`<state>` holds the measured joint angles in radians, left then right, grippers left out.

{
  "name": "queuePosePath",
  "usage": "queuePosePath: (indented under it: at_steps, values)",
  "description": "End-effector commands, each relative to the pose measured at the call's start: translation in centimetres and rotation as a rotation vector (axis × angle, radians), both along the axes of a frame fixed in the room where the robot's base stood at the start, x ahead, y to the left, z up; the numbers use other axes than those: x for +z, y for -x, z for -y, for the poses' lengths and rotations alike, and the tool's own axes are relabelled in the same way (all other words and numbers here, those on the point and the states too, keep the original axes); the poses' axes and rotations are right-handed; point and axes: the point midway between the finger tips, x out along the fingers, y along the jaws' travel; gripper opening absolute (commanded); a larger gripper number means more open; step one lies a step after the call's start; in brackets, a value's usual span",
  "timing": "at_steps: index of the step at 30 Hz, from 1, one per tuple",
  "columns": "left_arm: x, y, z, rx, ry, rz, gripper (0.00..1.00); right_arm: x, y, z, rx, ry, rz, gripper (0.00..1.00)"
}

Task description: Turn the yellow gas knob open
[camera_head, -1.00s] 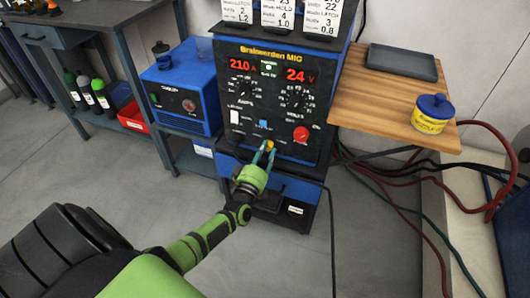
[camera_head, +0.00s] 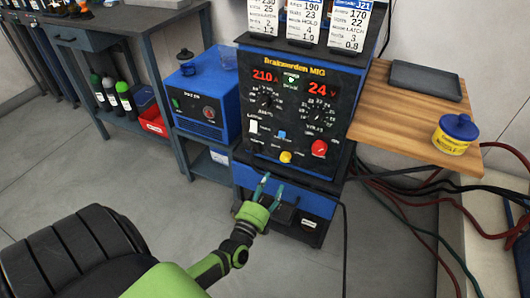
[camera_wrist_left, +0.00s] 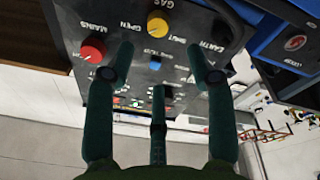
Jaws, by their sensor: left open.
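The yellow gas knob (camera_head: 285,157) is low on the front of the black and blue welding machine (camera_head: 240,135). In the left wrist view the yellow knob (camera_wrist_left: 157,26) shows near the top, with the words GAS, OPEN and SHUT around it. Its setting is too small to read surely. My left gripper (camera_head: 272,187) is open and empty, below and in front of the knob, with a gap between. In the left wrist view its teal fingers (camera_wrist_left: 158,62) are spread and touch nothing. My right gripper is not in view.
A red mains knob (camera_head: 319,148) sits right of the yellow one, and a blue switch (camera_head: 282,134) above it. A drawer-like blue front (camera_head: 245,178) is under the panel. A wooden shelf (camera_head: 395,125) juts out at right, with cables below. The floor at left is clear.

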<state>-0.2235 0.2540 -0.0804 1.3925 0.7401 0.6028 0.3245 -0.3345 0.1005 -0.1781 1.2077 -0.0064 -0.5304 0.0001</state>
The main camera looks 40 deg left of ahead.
Motion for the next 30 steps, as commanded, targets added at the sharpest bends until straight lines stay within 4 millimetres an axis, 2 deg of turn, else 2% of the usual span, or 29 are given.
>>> queuePosePath:
  at_steps: [3, 7, 25, 28, 30]
  values:
    - [-0.3, 1.6, 0.4, 0.001, -0.001, -0.001, 0.55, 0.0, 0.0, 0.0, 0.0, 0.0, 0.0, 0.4]
    - [-0.3, 2.4, 0.6, 0.001, 0.0, 0.001, 0.55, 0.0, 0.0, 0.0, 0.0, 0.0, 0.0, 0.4]
    - [-0.3, 2.6, 0.6, 0.0, -0.002, -0.003, 0.55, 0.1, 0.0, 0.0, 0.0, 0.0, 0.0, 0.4]
    - [-1.3, 2.9, 1.3, -0.021, -0.029, -0.07, 0.55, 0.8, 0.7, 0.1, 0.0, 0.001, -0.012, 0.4]
    - [-3.1, 3.7, 2.4, -0.06, -0.08, -0.183, 0.55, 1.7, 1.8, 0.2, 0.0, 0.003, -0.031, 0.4]
